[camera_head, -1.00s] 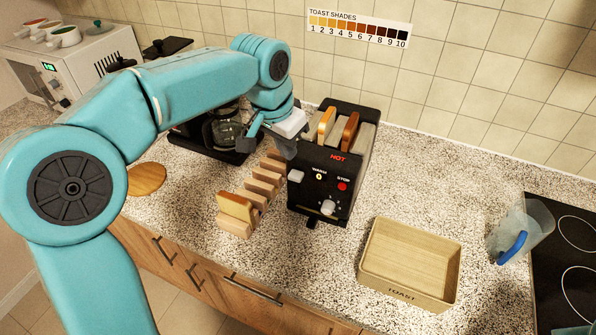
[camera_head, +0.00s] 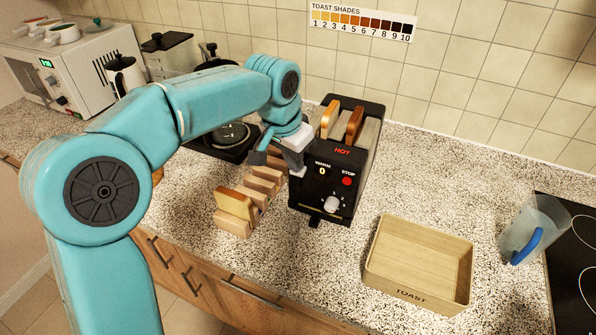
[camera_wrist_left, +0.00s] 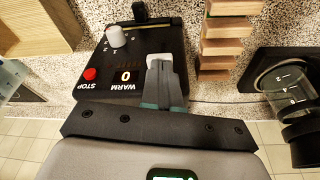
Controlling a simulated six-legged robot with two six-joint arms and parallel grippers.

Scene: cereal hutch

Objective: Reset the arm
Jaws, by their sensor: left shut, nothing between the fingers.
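My left arm comes in from the left in the head view. Its gripper (camera_head: 298,167) is shut and empty, at the front left of the black toaster (camera_head: 350,190). In the left wrist view the closed fingers (camera_wrist_left: 160,68) are by the toaster's front, over the white lever beside the WARM display. I cannot tell whether they touch it. Two slices of toast stand in the toaster slots, one lighter (camera_head: 330,118) and one browner (camera_head: 354,124). The panel shows HOT in red, and the display reads 0. My right gripper is not in view.
A wooden rack (camera_head: 262,185) holding a bread slice (camera_head: 236,204) stands left of the toaster. A wooden TOAST box (camera_head: 388,279) is at the front right. A jug (camera_head: 533,228) stands beside the cooktop. A coffee maker (camera_wrist_left: 287,90) is close by. Bare counter lies right of the toaster.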

